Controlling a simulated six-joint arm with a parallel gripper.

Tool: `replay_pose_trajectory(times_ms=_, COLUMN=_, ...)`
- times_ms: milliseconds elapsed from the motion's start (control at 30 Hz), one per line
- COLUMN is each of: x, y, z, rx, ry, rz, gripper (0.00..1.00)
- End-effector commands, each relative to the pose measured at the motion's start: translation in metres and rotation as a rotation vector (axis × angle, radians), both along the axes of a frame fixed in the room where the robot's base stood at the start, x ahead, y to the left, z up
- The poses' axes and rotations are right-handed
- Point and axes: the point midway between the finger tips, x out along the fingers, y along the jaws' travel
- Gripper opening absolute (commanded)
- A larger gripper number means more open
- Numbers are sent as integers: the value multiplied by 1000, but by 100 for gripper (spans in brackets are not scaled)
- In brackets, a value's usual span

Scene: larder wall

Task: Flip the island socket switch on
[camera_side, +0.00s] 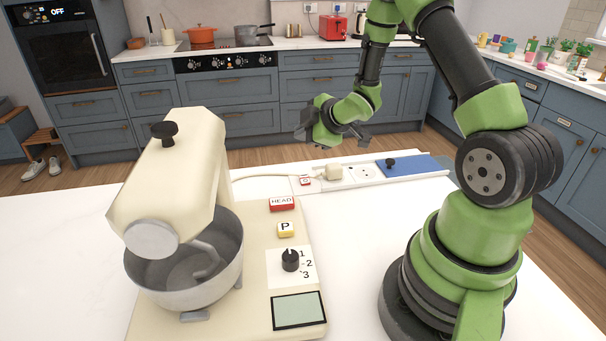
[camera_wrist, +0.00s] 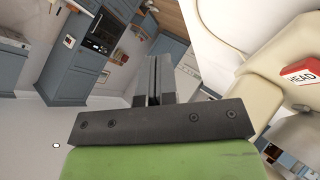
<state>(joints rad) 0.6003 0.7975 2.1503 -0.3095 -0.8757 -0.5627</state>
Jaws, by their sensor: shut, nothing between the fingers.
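The island socket is a white strip (camera_side: 365,172) on the far part of the white worktop. A small red-framed switch (camera_side: 305,181) is at its left end, and its on or off position is too small to tell. A cream plug (camera_side: 334,172) with a cable sits in the socket just right of the switch. My gripper (camera_wrist: 153,82) is shut and empty in the wrist view. In the side view it hangs above and beyond the strip, apart from it. The switch does not show in the wrist view.
A cream stand mixer (camera_side: 170,190) with a steel bowl (camera_side: 190,290) stands at left, with a red HEAD button (camera_side: 282,203), P button (camera_side: 286,229) and black dial (camera_side: 290,260). A blue panel (camera_side: 415,165) with a black knob is right of the sockets.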

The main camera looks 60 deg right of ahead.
Motion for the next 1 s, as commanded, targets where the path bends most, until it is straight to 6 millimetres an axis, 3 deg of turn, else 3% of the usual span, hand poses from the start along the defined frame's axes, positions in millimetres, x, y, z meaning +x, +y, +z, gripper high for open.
replay_pose_trajectory(times_ms=433, x=1, y=-1, z=-8, rx=2, ry=2, rz=-1, gripper=0)
replay_pose_trajectory(times_ms=1000, x=9, y=-9, z=-78, rx=1, ry=2, rz=-2, gripper=0)
